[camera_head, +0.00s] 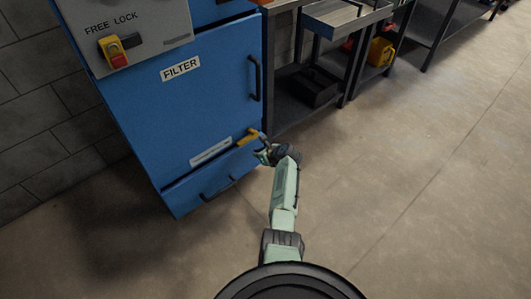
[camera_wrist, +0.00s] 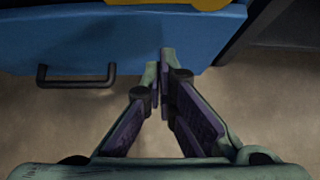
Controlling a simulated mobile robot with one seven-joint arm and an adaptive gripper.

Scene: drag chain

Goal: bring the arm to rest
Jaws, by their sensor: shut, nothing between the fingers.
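My gripper (camera_head: 262,150) is at the end of my pale green arm, in front of the lower right part of the blue cabinet (camera_head: 205,110). In the wrist view my gripper (camera_wrist: 164,52) is shut, its fingertips together with nothing between them. The fingers point toward the lower edge of the blue cabinet, which also shows in the wrist view (camera_wrist: 100,38). Whether the fingertips touch the cabinet cannot be told. My arm is bent and reaches forward from my base.
A yellow handle (camera_head: 247,139) is on the cabinet near my gripper. Black handles (camera_head: 254,78) stick out from the front; the lower one shows in the wrist view (camera_wrist: 76,83). A dark workbench (camera_head: 310,85) stands right of the cabinet. The floor (camera_head: 430,190) at right is clear.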

